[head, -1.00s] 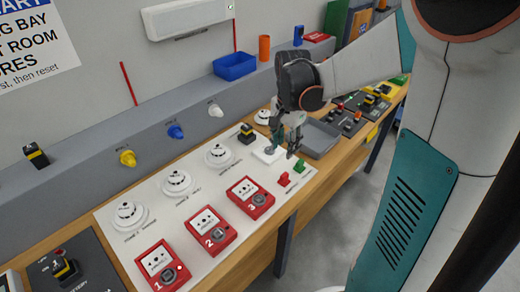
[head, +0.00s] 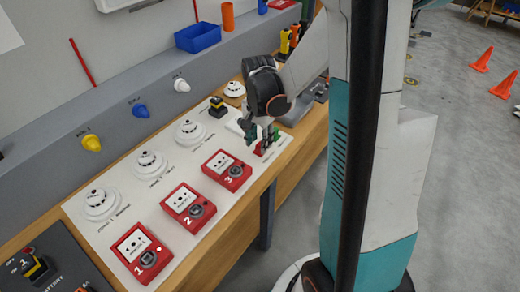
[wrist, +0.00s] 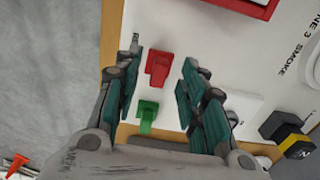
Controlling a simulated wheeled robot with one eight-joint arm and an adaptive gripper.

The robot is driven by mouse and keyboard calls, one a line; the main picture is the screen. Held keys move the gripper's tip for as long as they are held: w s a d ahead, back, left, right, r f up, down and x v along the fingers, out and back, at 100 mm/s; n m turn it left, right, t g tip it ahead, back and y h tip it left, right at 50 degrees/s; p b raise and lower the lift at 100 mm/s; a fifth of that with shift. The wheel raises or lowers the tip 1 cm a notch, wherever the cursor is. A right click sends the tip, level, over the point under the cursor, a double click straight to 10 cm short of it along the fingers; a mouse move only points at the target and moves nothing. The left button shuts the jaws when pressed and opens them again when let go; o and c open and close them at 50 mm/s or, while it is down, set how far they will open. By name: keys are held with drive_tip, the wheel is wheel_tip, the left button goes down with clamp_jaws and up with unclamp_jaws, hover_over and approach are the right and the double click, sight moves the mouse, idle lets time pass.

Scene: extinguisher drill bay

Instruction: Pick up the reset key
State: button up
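My gripper (head: 256,140) is open above the near right end of the white panel; its fingers also show in the wrist view (wrist: 161,60). A small red key-like piece (wrist: 158,66) lies between and beyond the fingertips, not held. A small green key-like piece (wrist: 147,113) stands nearer the palm, also between the fingers. In the head view the red piece (head: 262,150) is partly hidden by the fingers. No readable label shows which of the two is the reset key.
The white panel (head: 97,226) carries red numbered call points (head: 188,206) and round detectors (head: 150,163). A yellow-and-black switch (wrist: 288,132) sits to the right in the wrist view. A blue bin (head: 202,37) stands on the ledge. Orange cones (head: 482,60) stand on the floor.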

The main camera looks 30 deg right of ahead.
wheel_tip(320, 180, down, 3)
drive_tip(key=shift+r, duration=0.25)
drive_tip(key=shift+c, duration=0.6)
drive_tip(key=c, duration=0.7)
